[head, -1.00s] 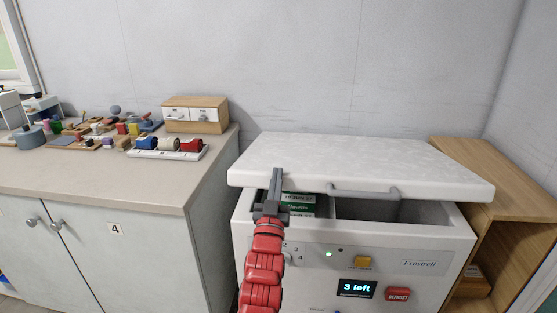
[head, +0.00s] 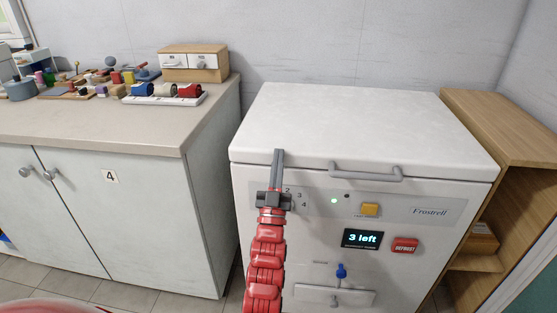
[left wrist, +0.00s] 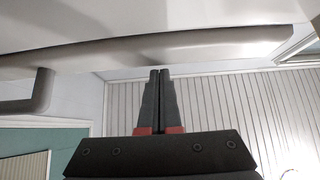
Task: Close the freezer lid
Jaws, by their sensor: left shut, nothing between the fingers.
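The white freezer lid (head: 350,120) lies flat on the white freezer body (head: 310,240), and no opening shows at its front edge. The grey lid handle (head: 366,172) runs along the front of the lid; in the left wrist view a grey handle (left wrist: 38,95) shows at the left. My left gripper (head: 279,153) is shut and empty, pointing up at the lid's front edge, left of the handle. I cannot tell if the tips touch the lid. In the left wrist view the fingers (left wrist: 160,72) are together below a pale edge. My right gripper is not in view.
The freezer front has a yellow button (head: 370,209), a "3 left" display (head: 362,238), a red button (head: 404,245) and a blue knob (head: 341,271). A counter (head: 90,125) with several small items stands at the left. A wooden shelf (head: 510,125) stands close at the right.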

